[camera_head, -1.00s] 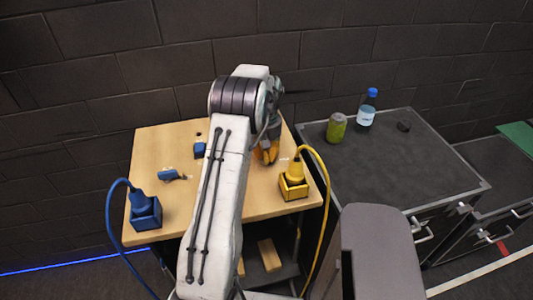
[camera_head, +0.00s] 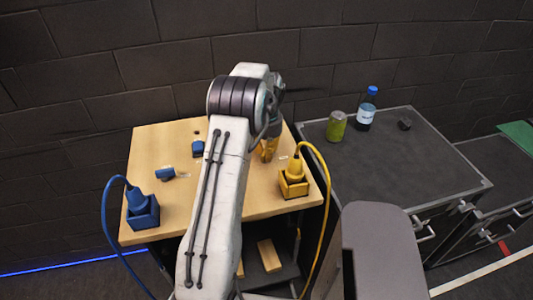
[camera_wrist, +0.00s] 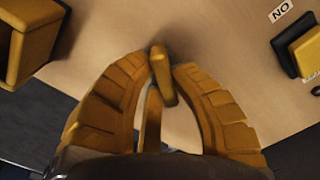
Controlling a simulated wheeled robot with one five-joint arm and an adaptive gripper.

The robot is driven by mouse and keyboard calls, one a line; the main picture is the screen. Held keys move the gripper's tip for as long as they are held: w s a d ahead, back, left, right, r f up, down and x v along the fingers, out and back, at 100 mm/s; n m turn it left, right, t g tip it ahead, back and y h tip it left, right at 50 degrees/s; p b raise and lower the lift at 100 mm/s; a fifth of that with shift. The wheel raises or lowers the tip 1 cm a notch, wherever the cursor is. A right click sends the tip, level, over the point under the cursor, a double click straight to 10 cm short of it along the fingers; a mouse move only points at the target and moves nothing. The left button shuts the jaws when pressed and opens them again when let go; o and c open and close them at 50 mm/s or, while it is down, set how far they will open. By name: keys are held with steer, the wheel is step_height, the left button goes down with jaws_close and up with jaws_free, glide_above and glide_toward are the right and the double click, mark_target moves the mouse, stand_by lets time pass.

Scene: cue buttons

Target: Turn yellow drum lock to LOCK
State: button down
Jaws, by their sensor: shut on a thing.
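My gripper (camera_wrist: 165,75) is shut on a slim yellow lever (camera_wrist: 160,80), which appears to be the yellow drum lock's handle. The lever stands between the two ribbed yellow fingers in the wrist view. The drum beneath and any LOCK marking are hidden or cannot be read. In the head view my gripper (camera_head: 268,149) is low over the right part of the wooden table (camera_head: 235,200), partly behind my arm.
A yellow plug box (camera_head: 293,187) with a cable stands at the table's front right. It also shows in the wrist view (camera_wrist: 30,45). A yellow switch (camera_wrist: 308,50) is at right. A blue plug box (camera_head: 145,215) and blue lever (camera_head: 166,173) are left. A can (camera_head: 336,127) and bottle (camera_head: 367,108) stand on the dark cabinet.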

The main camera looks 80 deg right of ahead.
steer(key=m, duration=0.5)
steer(key=shift+s+a+f+m+b, duration=0.1)
steer(key=shift+a+m+b, duration=0.2)
steer(key=shift+b, duration=0.1)
steer(key=m, duration=0.5)
steer(key=shift+a+b, duration=0.15)
steer(key=shift+b, duration=0.15)
steer(key=shift+m, duration=0.4)
steer(key=c, duration=1.1)
jaws_free()
steer(key=shift+o, duration=0.2)
step_height(320, 180, up, 12)
